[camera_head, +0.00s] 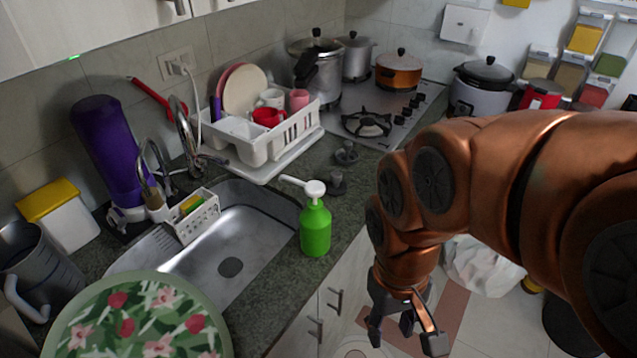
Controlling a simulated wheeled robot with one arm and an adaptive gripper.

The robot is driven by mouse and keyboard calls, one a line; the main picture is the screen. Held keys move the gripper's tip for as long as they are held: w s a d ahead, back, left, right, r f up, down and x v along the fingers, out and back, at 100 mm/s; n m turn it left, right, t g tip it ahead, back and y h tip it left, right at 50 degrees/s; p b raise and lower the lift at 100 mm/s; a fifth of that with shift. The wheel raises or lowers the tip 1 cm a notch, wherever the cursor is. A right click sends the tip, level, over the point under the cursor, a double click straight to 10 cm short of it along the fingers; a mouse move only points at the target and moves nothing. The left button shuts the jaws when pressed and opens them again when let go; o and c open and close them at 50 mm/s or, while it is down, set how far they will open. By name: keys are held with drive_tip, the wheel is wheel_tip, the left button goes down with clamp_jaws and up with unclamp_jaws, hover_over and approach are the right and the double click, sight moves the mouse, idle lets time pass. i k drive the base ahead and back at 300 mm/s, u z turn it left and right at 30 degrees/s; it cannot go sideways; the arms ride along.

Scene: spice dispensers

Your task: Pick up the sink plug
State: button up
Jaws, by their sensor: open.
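Two small dark, knobbed objects that look like plugs stand on the counter: one (335,183) just behind the green soap bottle, the other (346,153) farther back towards the stove. A flat dark disc (230,267) lies at the drain in the sink floor; I cannot tell whether it is a plug or the drain cover. My gripper (405,332) hangs open and empty, pointing down in front of the cabinets, to the right of the counter edge and apart from all of these.
The green pump bottle (315,229) stands at the counter's front edge beside the steel sink (262,232). A white dish rack (290,140) with cups is behind. A stove with pots (399,70) is at the back. A floral tray (135,320) covers the near left.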

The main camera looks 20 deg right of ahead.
sight(336, 186)
drive_tip(key=u, duration=3.9)
drive_tip(key=k, duration=1.5)
drive_tip(key=z, duration=1.3)
